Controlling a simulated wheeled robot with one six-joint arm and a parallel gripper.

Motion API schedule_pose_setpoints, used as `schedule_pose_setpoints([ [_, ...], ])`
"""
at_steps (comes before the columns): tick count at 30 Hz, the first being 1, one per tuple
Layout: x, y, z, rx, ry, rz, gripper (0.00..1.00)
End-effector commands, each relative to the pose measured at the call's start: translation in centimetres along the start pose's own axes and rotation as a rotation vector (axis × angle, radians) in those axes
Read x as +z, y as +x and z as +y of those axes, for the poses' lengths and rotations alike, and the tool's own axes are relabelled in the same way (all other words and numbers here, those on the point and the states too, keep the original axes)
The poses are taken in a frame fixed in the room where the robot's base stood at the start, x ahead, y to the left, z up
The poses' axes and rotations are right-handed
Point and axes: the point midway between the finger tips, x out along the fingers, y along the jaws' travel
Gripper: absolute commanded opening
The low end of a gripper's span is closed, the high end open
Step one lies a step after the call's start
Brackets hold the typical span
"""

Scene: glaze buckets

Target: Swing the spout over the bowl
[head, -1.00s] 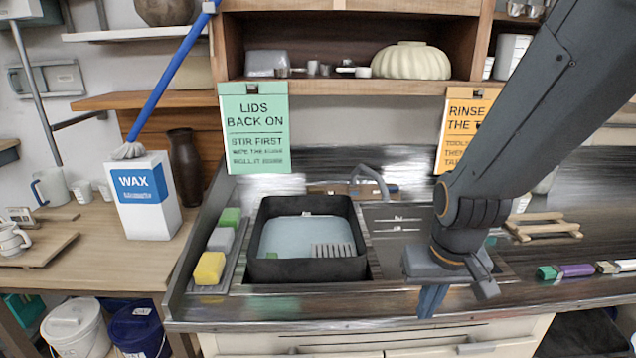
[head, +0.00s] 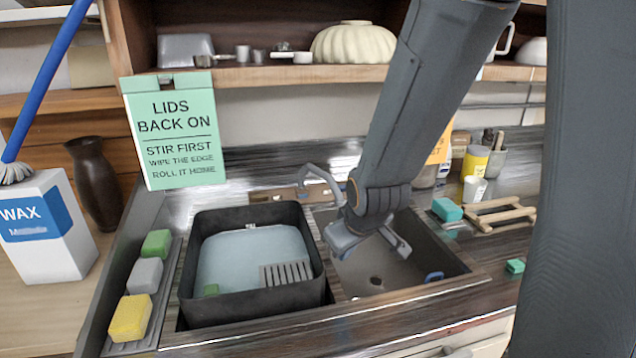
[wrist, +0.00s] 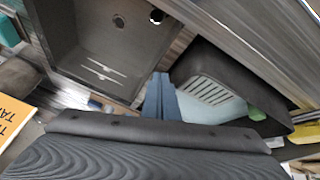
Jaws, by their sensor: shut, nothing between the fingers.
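The grey curved spout (head: 320,180) rises behind the basins. Its free end hangs near the divider between the dark tub and the sink bowl, close beside my gripper in the picture. I cannot tell whether they touch. The grey sink bowl (head: 415,262) is to the right, partly behind my wrist; it also shows in the wrist view (wrist: 100,45). My gripper's blue fingers (wrist: 160,95) are shut and empty in the wrist view, by the wall between bowl and tub. The spout is not clear in the wrist view.
A dark tub (head: 196,315) with pale water and a grey slotted piece stands left of the bowl. Green, grey and yellow sponges (head: 130,318) line its left side. A green sign (head: 172,130) hangs behind. A wooden rack (head: 495,215) lies at right.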

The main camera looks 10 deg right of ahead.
Motion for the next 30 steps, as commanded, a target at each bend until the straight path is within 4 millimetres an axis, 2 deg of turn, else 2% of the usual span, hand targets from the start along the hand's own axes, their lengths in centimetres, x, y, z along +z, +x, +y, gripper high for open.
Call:
schedule_pose_setpoints([
  [1,-1.3,1.7,0.6,0.027,-0.080,0.065,0.00],
  [6,-6.6,4.6,2.4,0.157,-0.366,0.299,0.00],
  [10,-10.2,5.6,3.4,0.293,-0.576,0.459,0.00],
  [15,-13.7,5.5,4.2,0.497,-0.799,0.626,0.00],
  [21,-15.7,4.6,4.4,0.678,-0.946,0.730,0.00],
  [26,-16.4,4.2,4.6,0.734,-0.983,0.757,0.00],
  [30,-17.5,4.7,4.8,0.739,-0.987,0.759,0.00],
])
